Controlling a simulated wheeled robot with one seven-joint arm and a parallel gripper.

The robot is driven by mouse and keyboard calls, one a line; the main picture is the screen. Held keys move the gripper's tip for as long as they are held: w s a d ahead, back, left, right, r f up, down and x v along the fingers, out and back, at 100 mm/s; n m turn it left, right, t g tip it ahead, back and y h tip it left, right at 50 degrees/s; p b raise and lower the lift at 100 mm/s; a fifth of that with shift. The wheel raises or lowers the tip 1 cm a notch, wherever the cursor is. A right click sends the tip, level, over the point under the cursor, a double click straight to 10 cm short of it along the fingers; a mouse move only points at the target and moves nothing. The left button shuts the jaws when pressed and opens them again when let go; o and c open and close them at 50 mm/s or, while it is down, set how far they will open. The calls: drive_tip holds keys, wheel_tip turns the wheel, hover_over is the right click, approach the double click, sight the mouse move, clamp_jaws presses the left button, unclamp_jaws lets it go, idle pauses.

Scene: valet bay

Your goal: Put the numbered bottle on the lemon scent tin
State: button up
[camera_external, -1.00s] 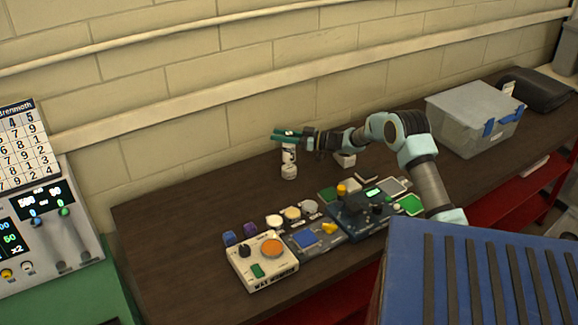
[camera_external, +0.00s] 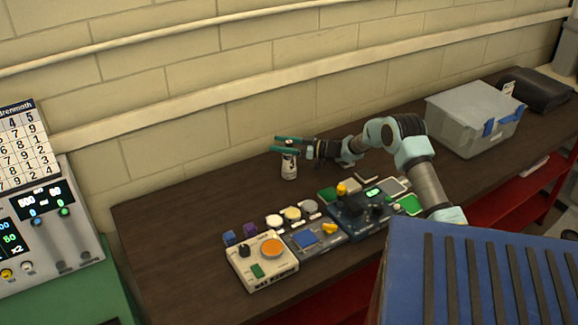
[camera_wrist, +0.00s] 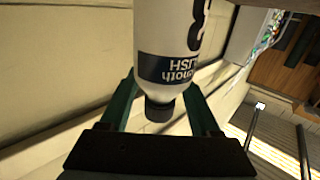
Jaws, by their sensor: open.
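A white bottle (camera_external: 289,168) with a dark band stands upright at the back of the bench, near the wall. In the wrist view the bottle (camera_wrist: 165,30) shows large dark characters, a dark label and a black cap, upside down in the picture. My gripper (camera_external: 287,145) is at the bottle's upper part, its green fingers spread. In the wrist view the fingers lie either side of the cap with gaps. Three small round tins, white (camera_external: 274,221), pale yellow (camera_external: 292,213) and grey (camera_external: 309,206), sit in a row; their labels are unreadable, so I cannot tell which is lemon.
A wax monitor box (camera_external: 262,264) and several device panels (camera_external: 315,237) crowd the bench front. Blue and purple blocks (camera_external: 239,232) sit left of the tins. A grey lidded bin (camera_external: 474,118) stands right. The bench's left part (camera_external: 175,225) is clear.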

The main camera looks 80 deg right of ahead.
drive_tip(key=s+b, duration=0.4)
drive_tip(key=s, duration=0.8)
drive_tip(key=shift+r, duration=0.15)
